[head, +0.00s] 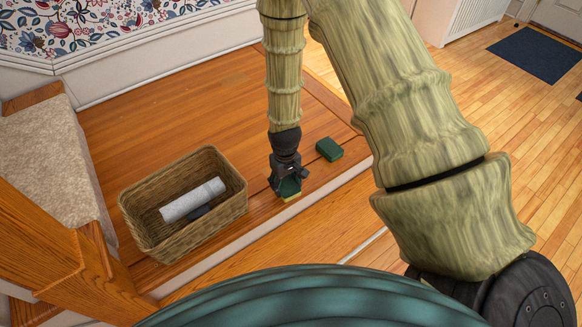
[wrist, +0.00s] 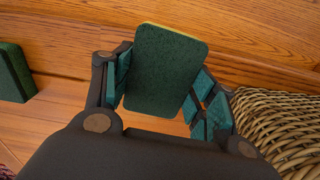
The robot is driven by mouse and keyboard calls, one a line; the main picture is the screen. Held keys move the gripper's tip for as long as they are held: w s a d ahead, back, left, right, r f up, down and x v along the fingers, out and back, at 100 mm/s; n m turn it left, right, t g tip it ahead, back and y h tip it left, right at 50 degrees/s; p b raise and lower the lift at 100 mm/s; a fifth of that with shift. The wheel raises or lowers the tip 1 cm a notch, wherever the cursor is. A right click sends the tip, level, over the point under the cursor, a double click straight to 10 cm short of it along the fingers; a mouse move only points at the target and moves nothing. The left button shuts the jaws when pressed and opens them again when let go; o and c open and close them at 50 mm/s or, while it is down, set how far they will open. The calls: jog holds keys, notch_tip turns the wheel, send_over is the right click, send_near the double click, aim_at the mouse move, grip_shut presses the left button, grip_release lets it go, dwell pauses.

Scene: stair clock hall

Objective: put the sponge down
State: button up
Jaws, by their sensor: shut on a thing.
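My gripper (head: 288,182) points down over the wooden landing and is shut on a sponge (head: 291,195) with a green face and a yellow edge. In the wrist view the held sponge (wrist: 166,70) shows its dark green face between the two finger pads, slightly tilted. The sponge is at or just above the boards near the landing's front edge; I cannot tell if it touches them. A second dark green block (head: 328,149), which looks like another sponge, lies on the landing to the right of my gripper. It also shows at the left of the wrist view (wrist: 13,74).
A wicker basket (head: 143,222) stands left of my gripper, close by, holding a rolled grey-white cloth (head: 193,200) and a dark item. The landing (head: 180,115) behind is bare. Its front edge drops to a lower step. A wooden newel and railing (head: 45,240) stand at the left.

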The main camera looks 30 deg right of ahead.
jog(key=w+d, duration=0.1)
jog(key=w, duration=0.1)
jog(key=w+d+b, duration=0.1)
jog(key=w+d, duration=0.1)
jog(key=w, duration=0.1)
jog(key=w+d+f, duration=0.1)
jog(key=w+d, duration=0.1)
jog(key=shift+w+d, duration=0.15)
jog(key=shift+d, duration=0.1)
jog(key=shift+w+d+f+b, duration=0.25)
jog(key=shift+w+d+b, duration=0.1)
jog(key=shift+w+d, duration=0.2)
notch_tip(320, 180, down, 3)
jog(key=shift+a+r, duration=0.1)
jog(key=shift+r, duration=0.05)
jog(key=o, duration=1)
